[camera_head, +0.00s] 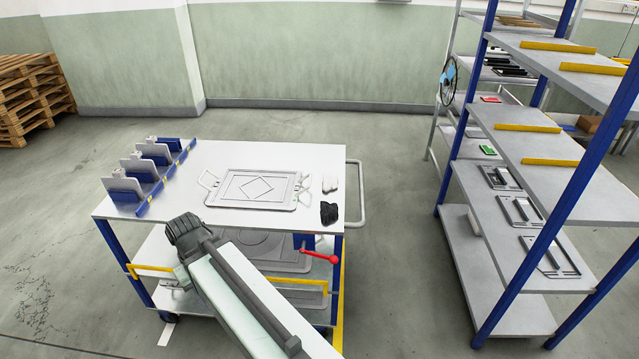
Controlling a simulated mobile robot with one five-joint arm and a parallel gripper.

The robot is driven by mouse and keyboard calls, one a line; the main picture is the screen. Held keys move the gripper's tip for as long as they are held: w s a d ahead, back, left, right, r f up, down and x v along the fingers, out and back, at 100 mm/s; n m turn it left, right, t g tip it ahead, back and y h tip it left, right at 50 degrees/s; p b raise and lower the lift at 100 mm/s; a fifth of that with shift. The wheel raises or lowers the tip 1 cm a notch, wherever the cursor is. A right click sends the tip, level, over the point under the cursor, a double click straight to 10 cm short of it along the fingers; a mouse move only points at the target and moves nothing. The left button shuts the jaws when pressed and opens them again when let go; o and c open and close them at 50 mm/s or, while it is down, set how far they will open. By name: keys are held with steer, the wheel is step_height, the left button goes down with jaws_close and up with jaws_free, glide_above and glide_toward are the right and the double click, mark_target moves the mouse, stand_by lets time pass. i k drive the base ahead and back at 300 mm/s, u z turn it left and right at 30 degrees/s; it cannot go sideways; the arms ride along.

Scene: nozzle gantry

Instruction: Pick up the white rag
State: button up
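A small white crumpled thing (330,184), which looks like the white rag, lies on the white top of the cart (330,155) near its right edge. A black crumpled thing (329,213) lies just in front of it, apart from it. My arm reaches in from the bottom, in front of the cart, and its dark joint is near the cart's front left edge. I cannot make out my gripper's fingers in this view. Nothing covers the white rag.
A grey tray with handles (252,203) lies left of the rag. Blue and grey holders (160,165) stand on the cart's left side. A red lever (320,257) sticks out below the top. A blue-posted shelf rack (462,110) stands right, with open floor (395,200) between.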

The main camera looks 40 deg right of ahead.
mark_target(329, 182)
steer(key=u, duration=0.1)
steer(key=i, duration=1.5)
